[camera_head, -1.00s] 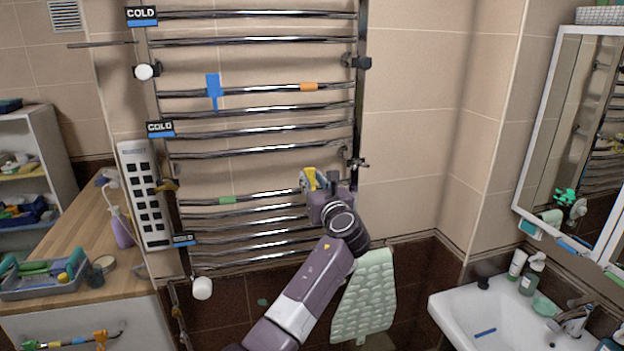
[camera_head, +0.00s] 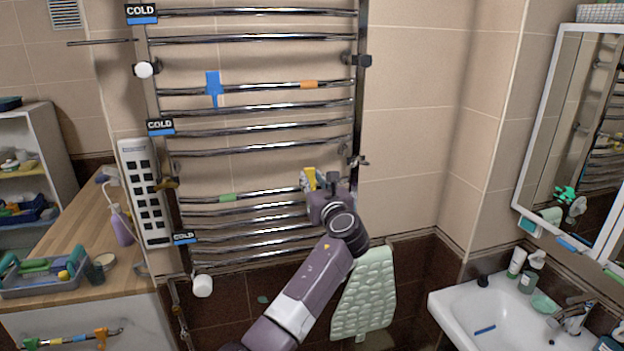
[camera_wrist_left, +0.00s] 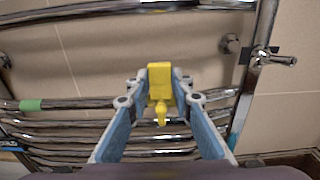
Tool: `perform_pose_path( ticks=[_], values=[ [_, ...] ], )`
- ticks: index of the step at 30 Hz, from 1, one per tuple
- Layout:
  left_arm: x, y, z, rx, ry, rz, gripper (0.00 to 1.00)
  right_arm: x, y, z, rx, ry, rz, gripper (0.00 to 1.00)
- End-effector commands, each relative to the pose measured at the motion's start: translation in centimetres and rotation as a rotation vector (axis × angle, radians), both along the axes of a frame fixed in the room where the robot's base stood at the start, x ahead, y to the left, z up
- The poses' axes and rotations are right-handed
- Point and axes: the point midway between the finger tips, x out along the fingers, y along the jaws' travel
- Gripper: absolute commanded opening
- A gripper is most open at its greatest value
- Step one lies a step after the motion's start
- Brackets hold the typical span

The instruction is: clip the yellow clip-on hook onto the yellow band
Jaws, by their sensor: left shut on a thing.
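The yellow clip-on hook (camera_wrist_left: 160,82) is between the fingertips of my left gripper (camera_wrist_left: 160,95) in the left wrist view. It has a broad block on top and a narrow knobbed end below. In the head view the hook (camera_head: 309,179) shows as a small yellow patch at my left gripper (camera_head: 321,183), in front of the right part of the ladder. The gripper is shut on it. The hook overlaps a chrome rung in the wrist view; I cannot tell whether it touches. My right gripper is not in view.
The towel ladder (camera_head: 357,120) has a green band (camera_head: 227,198), an orange band (camera_head: 308,84) and a blue piece (camera_head: 213,90). A valve (camera_wrist_left: 270,58) juts out at right. A pale green mat (camera_head: 364,292) hangs below. A sink (camera_head: 455,310) stands at right.

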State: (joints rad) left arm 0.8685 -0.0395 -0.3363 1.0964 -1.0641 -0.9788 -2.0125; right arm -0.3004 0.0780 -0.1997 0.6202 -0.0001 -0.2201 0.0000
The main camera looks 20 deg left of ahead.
Motion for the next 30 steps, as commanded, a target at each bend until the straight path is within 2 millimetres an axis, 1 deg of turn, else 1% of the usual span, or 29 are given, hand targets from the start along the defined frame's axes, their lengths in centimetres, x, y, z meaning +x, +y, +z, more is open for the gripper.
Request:
perform_pose_path(
  ticks=[30],
  values=[
    [0.0, 0.0, -2.2, 0.000, 0.001, 0.000, 0.00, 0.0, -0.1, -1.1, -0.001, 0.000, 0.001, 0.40]
  ],
)
